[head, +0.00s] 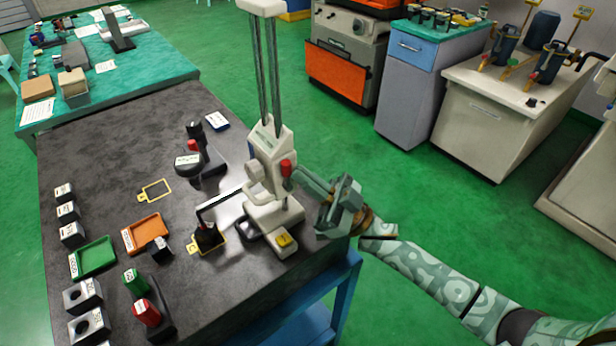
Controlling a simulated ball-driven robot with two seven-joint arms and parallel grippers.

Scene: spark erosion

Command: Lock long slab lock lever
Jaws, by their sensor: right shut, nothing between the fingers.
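A white stand (268,160) with two tall dark rods rises from the right edge of the dark table. A lever with a red knob (286,168) is on its right side; I take this for the lock lever, but no label for it is readable. My right gripper (304,182) is shut and empty, just right of the red knob. Its fingers point left towards the stand; I cannot tell whether they touch the lever. The long slab cannot be clearly picked out. My left gripper is not in view.
The dark table (110,140) holds a green tray (93,257), an orange tray (142,233), a dark device with a red knob (192,147) and several small labelled blocks. A thin dark arm reaches left from the stand. Green floor right of the table is free.

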